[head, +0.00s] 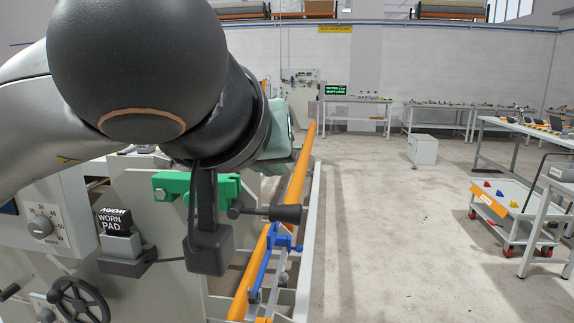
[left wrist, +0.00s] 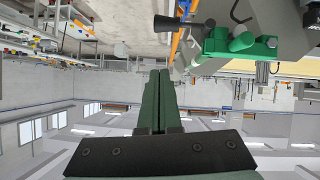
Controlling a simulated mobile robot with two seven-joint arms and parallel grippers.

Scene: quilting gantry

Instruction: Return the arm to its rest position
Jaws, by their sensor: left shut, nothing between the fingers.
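My left arm (head: 50,95) comes in from the left and is raised across the upper left of the head view. My left gripper (head: 281,130) is pale green and partly hidden behind my dark wrist. In the left wrist view its two green fingers (left wrist: 158,78) lie together, with nothing between them. They point toward the open room and touch nothing that I can see. My right gripper is in neither view.
Below my wrist stands a grey machine with a green clamp (head: 172,186), a black handle (head: 282,213) and a handwheel (head: 80,302). An orange rail (head: 297,178) with a blue bracket (head: 264,262) runs alongside. A cart (head: 508,207) stands right; the middle floor is clear.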

